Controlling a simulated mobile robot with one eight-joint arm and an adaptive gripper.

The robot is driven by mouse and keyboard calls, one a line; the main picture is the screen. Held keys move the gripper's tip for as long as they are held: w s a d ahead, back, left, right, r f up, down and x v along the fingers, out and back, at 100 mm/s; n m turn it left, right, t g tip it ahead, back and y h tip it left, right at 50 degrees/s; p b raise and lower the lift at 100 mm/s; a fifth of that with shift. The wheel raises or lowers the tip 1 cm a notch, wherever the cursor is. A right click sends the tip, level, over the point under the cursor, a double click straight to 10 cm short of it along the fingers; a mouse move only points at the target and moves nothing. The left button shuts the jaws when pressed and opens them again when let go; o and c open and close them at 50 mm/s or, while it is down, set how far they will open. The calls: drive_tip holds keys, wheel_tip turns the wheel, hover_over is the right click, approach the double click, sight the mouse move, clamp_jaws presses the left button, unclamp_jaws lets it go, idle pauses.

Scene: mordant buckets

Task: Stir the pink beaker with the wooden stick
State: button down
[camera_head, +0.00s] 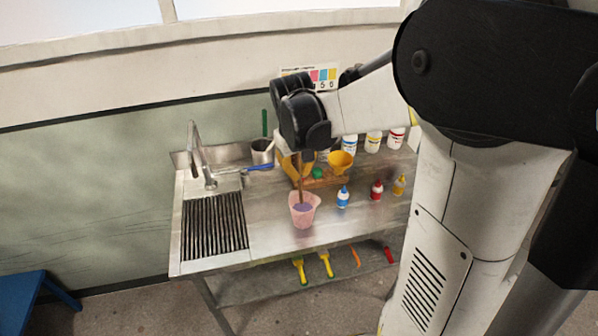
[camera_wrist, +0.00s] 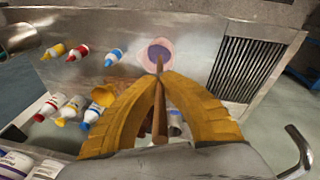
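The pink beaker (camera_head: 304,212) stands upright on the steel counter, right of the drain grooves, with purple content inside. It also shows in the wrist view (camera_wrist: 150,52). The wooden stick (camera_head: 300,182) runs down from my gripper, and its lower end is inside the beaker's mouth. In the wrist view the stick (camera_wrist: 159,115) lies between the yellow fingers of my gripper (camera_wrist: 160,80), which is shut on it. In the head view my gripper (camera_head: 296,165) is above the beaker, partly hidden by my wrist. Whether the stick touches the beaker's wall or bottom cannot be told.
A sink tap (camera_head: 200,160) rises at the left. A grey pot (camera_head: 262,151) and a yellow bowl (camera_head: 341,161) stand behind. Brushes (camera_head: 300,270) lie on the lower shelf.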

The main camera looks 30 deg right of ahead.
wheel_tip(320, 180, up, 11)
drive_tip(key=p, duration=0.8)
drive_tip(key=shift+s+f, duration=0.1)
